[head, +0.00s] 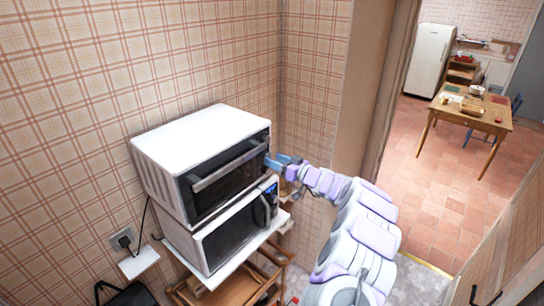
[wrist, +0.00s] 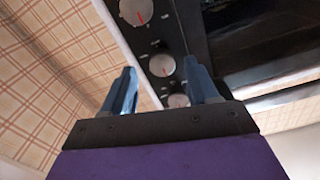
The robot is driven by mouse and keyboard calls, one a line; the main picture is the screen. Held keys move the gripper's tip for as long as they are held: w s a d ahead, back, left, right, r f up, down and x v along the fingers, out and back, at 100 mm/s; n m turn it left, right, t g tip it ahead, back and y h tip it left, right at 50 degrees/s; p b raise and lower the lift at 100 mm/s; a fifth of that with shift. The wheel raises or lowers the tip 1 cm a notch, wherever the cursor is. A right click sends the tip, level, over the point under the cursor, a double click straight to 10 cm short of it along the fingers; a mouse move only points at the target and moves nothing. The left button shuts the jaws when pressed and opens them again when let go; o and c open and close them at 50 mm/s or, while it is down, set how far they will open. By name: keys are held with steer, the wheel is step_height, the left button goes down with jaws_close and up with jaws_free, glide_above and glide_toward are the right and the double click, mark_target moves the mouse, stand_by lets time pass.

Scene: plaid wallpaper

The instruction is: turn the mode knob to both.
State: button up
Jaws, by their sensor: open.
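A white toaster oven (head: 200,139) with a dark glass front sits on top of a microwave. In the wrist view its dark control panel carries a column of three silver knobs with red pointer marks: an upper knob (wrist: 136,11), a middle knob (wrist: 162,66) and a lower knob (wrist: 178,100). The labels are too small to read, so I cannot tell which is the mode knob. My gripper (wrist: 160,63) is open, its blue fingers appearing on either side of the middle knob; I cannot tell if they touch it. In the head view my gripper (head: 275,161) is at the oven's right front edge, and the knobs cannot be made out.
The microwave (head: 225,236) stands below on a shelf of a wooden cart (head: 237,290). The oven's door handle (head: 229,166) juts out left of my gripper. Plaid walls (head: 75,90) enclose the corner. A doorway at right opens to a room with a wooden table (head: 480,119) and fridge (head: 430,60).

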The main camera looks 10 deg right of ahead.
steer(key=shift+x, duration=1.15)
steer(key=shift+r, duration=0.1)
steer(key=shift+s, duration=0.1)
steer(key=c, duration=1)
